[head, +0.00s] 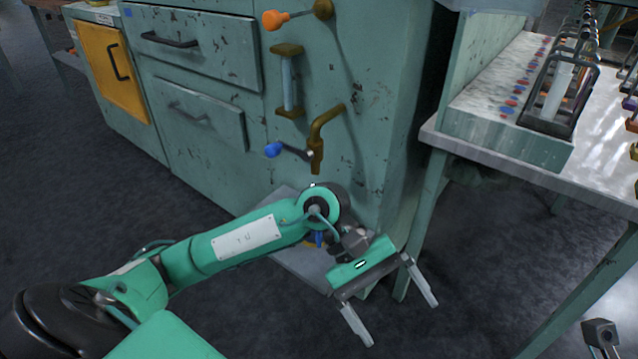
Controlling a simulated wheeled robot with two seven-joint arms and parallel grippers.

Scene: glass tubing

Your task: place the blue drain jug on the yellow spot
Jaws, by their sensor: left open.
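A small patch of blue (318,239), perhaps part of the blue drain jug, shows behind my left wrist. A bit of yellow shows beside it, but I cannot tell whether this is the yellow spot. Both are mostly hidden by my arm, low in front of the cabinet by a grey plate (290,262). My left gripper (398,320) is open and empty, with its fingers spread wide. It is to the right of and nearer than the blue patch.
A worn green cabinet (365,90) carries a brown spout (325,130) with a blue-knobbed lever (273,150), a sight glass and an orange knob. A table (490,155) with racks stands at right, its legs near my left gripper. Dark floor (80,200) is open at left.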

